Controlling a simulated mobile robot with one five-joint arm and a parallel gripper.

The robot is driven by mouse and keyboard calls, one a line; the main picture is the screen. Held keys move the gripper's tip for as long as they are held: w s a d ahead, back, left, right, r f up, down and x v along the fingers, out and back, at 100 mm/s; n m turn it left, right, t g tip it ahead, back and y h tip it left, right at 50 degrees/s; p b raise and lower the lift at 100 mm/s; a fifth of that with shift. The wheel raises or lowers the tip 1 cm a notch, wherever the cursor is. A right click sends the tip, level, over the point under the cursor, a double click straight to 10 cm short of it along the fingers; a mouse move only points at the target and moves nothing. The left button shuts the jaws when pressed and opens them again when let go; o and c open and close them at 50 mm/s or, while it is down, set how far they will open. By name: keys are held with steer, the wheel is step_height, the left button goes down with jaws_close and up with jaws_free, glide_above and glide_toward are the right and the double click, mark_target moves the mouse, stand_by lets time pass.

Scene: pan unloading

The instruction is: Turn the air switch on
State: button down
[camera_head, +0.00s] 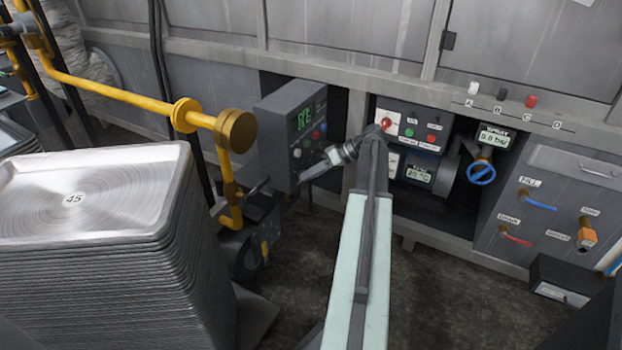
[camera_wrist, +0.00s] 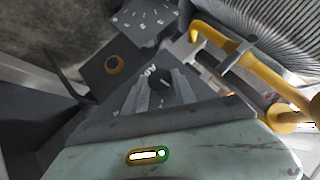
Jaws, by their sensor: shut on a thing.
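My gripper (camera_head: 305,177) reaches left from the end of my arm, in front of the grey control box, low beside a dark unit. In the wrist view my gripper (camera_wrist: 160,88) has its two grey fingers on either side of a round black knob (camera_wrist: 158,76), shut on it. The knob appears to be the air switch; the small white lettering beside it is too blurred to read for sure. In the head view the knob cannot be made out behind my gripper.
The grey control box (camera_head: 290,120) with a green display stands just behind my gripper. A yellow pipe (camera_head: 120,92) and a tall stack of metal pans (camera_head: 95,260) are at the left. A panel with a red button (camera_head: 387,122) and a blue valve wheel (camera_head: 481,173) are at the right.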

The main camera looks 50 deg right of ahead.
steer(key=shift+d+f+m+y+b, duration=0.2)
steer(key=shift+m+y+b, duration=0.3)
steer(key=shift+y+b, duration=0.4)
steer(key=shift+r, duration=0.1)
steer(key=c, duration=1)
jaws_free()
steer(key=shift+r, duration=0.1)
steer(key=p+v, duration=0.3)
steer(key=v, duration=0.4)
steer(key=shift+s+d+r+p, duration=0.1)
steer(key=shift+s+d+p, duration=0.15)
steer(key=shift+d+p, duration=0.1)
